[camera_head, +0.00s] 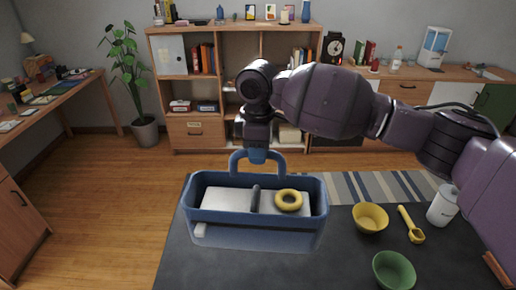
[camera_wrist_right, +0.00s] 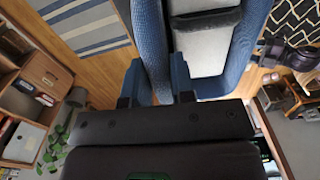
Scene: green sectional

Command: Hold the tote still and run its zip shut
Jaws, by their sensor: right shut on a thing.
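My right gripper (camera_head: 257,155) comes from above and is shut on the tote's arched blue handle (camera_head: 278,162). In the right wrist view its fingers (camera_wrist_right: 156,82) sit either side of the handle (camera_wrist_right: 150,35). My left gripper is out of view.
On the table (camera_head: 345,262), right of the tote, are a yellow bowl (camera_head: 370,219), a yellow scoop (camera_head: 411,225), a green bowl (camera_head: 394,271) and a white bottle (camera_head: 442,206). A striped rug (camera_head: 350,187) lies on the floor beyond. Shelves (camera_head: 190,100) stand at the back.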

